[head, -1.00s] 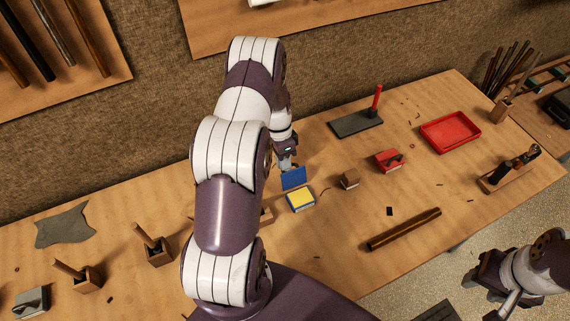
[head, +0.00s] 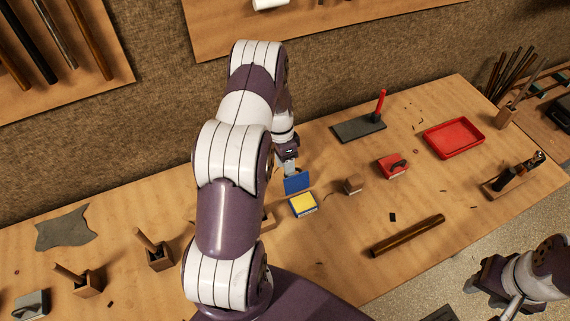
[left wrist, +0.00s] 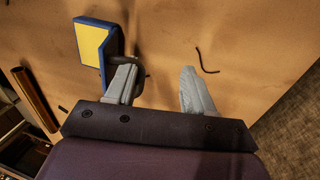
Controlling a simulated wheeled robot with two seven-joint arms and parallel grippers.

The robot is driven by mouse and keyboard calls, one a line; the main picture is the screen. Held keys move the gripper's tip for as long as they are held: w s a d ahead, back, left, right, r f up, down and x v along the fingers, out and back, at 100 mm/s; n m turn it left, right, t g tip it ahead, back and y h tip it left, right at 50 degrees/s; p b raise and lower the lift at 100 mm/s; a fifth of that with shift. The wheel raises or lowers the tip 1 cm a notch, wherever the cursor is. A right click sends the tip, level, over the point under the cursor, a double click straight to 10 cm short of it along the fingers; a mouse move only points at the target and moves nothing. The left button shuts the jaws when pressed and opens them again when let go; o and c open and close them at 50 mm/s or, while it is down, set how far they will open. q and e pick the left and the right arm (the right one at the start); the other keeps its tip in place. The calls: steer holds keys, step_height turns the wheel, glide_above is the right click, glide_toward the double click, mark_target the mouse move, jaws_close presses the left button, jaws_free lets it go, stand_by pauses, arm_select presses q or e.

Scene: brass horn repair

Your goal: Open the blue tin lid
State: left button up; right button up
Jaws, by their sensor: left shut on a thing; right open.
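The blue tin (head: 303,207) sits on the bench with its yellow inside showing. Its blue lid (head: 297,183) stands up, hinged open, at the tin's far edge. My left gripper (head: 290,167) is at the lid's far side, near its top. In the left wrist view, the blue lid (left wrist: 110,58) shows nearly edge-on beside the yellow inside (left wrist: 88,42). A dark loop, seemingly the lid's handle, is at the left finger of my left gripper (left wrist: 160,76). The grip itself is partly hidden. My right gripper (head: 488,278) is off the bench at the lower right, away from the tin.
A small brown block (head: 354,185) and a red block (head: 392,166) lie right of the tin. A brown rod (head: 408,236) lies nearer the front. A red tray (head: 454,138) and a dark plate (head: 352,129) with a red peg are farther back. Bench around the tin is mostly clear.

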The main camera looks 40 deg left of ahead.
arm_select(q)
steer(key=shift+w+a, duration=0.15)
steer(key=shift+w, duration=0.05)
steer(key=v, duration=1.2)
steer(key=shift+r, duration=0.35)
steer(key=shift+s, duration=0.1)
